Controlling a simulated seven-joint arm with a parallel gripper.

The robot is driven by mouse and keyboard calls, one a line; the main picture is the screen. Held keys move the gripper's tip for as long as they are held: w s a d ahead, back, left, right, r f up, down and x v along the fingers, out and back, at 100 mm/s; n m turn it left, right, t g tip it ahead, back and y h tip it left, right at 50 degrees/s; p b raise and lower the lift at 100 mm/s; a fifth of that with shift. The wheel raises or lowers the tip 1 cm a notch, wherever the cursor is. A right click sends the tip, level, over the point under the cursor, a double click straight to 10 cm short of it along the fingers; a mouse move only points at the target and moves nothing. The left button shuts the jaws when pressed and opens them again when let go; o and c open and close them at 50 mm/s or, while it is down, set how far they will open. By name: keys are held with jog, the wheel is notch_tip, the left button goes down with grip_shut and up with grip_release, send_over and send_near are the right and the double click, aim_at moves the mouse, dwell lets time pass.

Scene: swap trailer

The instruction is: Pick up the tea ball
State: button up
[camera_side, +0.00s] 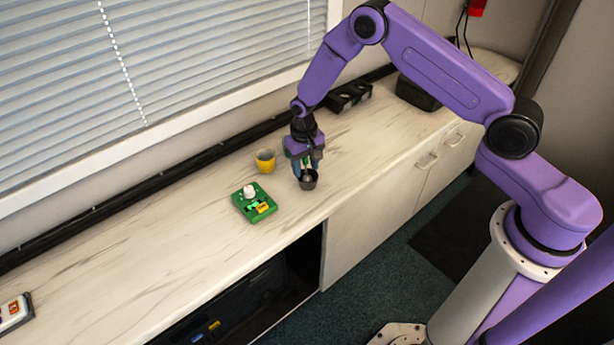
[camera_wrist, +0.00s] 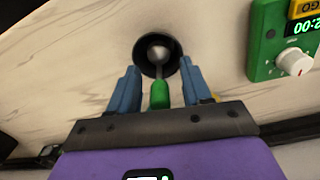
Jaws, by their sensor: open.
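The tea ball (camera_wrist: 158,57) shows in the wrist view as a grey metal ball on a stem with a green handle. Its ball end is in a small dark cup (camera_wrist: 146,45), and the handle leans out toward my gripper. In the side view the dark cup (camera_side: 309,181) stands on the counter just under my gripper (camera_side: 306,165), and the tea ball is mostly hidden by the fingers. In the wrist view my gripper (camera_wrist: 159,72) is open, with one blue finger on each side of the handle. I cannot tell whether either finger touches it.
A green timer (camera_side: 243,207) with a white knob lies left of the dark cup on the pale counter (camera_side: 150,255). A yellow cup (camera_side: 265,163) stands nearby toward the window. Black items (camera_side: 349,97) sit farther back. The counter's left stretch is mostly clear.

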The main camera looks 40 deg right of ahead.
grip_shut()
jog(key=shift+r, duration=0.1)
jog(key=shift+r, duration=0.45)
notch_tip(320, 180, up, 2)
jog(key=shift+r, duration=0.1)
jog(key=s+d+r, duration=0.2)
jog(key=s+r, duration=0.8)
jog(key=s, duration=0.3)
send_over(311, 176)
jog(key=w+d+t, duration=0.1)
jog(key=w+d, duration=0.3)
jog(key=w, duration=0.9)
jog(key=shift+w+f, duration=0.25)
jog(key=shift+w, duration=0.1)
